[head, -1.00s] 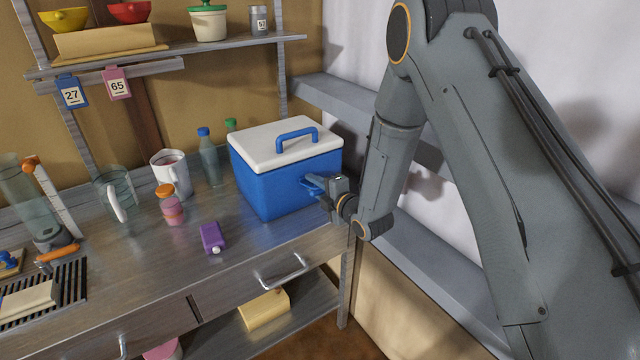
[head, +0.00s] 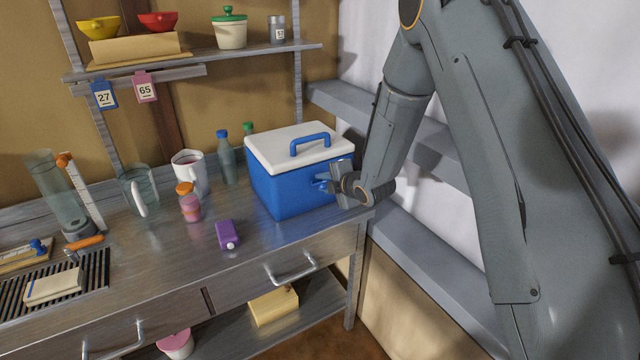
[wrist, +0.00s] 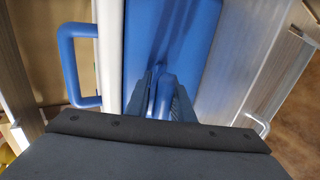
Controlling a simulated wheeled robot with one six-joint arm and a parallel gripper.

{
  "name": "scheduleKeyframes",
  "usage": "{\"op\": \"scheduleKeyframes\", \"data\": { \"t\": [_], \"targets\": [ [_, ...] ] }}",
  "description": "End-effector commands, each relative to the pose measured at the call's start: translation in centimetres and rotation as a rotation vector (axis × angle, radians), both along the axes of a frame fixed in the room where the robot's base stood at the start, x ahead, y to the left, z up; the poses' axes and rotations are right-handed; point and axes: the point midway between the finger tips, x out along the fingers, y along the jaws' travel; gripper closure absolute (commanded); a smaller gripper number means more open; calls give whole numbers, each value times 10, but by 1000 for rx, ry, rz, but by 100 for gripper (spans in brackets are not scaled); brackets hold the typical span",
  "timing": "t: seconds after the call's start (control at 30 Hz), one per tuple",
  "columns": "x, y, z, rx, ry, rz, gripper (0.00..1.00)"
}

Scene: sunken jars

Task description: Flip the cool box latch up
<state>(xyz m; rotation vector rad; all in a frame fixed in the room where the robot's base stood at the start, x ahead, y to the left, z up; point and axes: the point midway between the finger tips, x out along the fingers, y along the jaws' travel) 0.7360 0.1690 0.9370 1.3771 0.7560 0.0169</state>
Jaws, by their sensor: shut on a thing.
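The blue cool box (head: 275,191) stands on the metal worktop with its white lid (head: 285,146) closed and a blue handle (head: 310,142) on top. My gripper (head: 326,184) is at the box's right-hand front face. In the wrist view, my gripper (wrist: 168,98) is shut on the blue latch (wrist: 165,92), which stands out between the two fingers just beside the white lid edge. In the head view my gripper largely hides the latch. The box's blue wall also shows in the wrist view (wrist: 205,45).
A blue-capped bottle (head: 226,160), a white mug (head: 190,172) and a small pink jar (head: 190,205) stand to the left. A grey wall ledge (head: 420,150) runs behind my arm.

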Motion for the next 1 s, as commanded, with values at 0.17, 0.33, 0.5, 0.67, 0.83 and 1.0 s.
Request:
{"op": "scheduleKeyframes", "data": {
  "t": [0.17, 0.33, 0.5, 0.67, 0.83, 1.0],
  "targets": [
    [2, 1, 2, 2, -5, 0, 100],
    [2, 1, 2, 2, -5, 0, 66],
    [2, 2, 2, 2, -6, 2, 66],
    [-3, -2, 6, 2, -7, 1, 66],
    [-21, -12, 14, 0, -4, 1, 66],
    [-40, -23, 25, 1, -3, -1, 66]
  ]
}}
